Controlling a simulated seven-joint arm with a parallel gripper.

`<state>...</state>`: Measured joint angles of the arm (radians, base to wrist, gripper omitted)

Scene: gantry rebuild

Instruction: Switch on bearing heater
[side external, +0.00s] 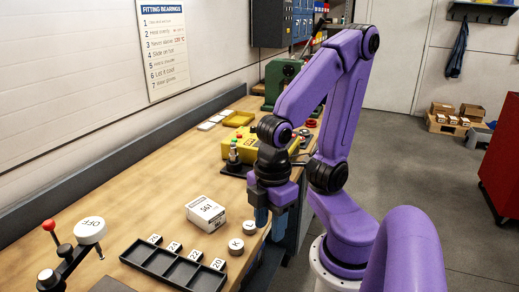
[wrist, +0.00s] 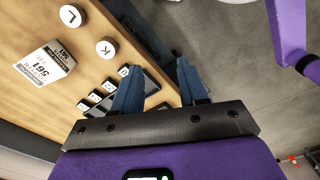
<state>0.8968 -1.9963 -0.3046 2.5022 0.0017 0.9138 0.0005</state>
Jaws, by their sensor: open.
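A yellow unit (side external: 238,143) stands mid-bench, partly hidden behind my arm; I cannot tell for sure that it is the bearing heater. At the near left of the bench is a black lever fixture with a red knob (side external: 48,225) and a white disc marked OFF (side external: 90,230). My gripper (side external: 270,222) has blue fingers pointing down near the bench's right edge, apart from these things. In the wrist view my gripper (wrist: 157,68) is open and empty.
A white box marked 561 (side external: 206,213), white discs marked K (side external: 236,246) and L (side external: 249,227), and a black compartment tray (side external: 160,262) with numbered tags lie near my gripper. A green machine (side external: 280,80) stands at the far end. The left middle of the bench is clear.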

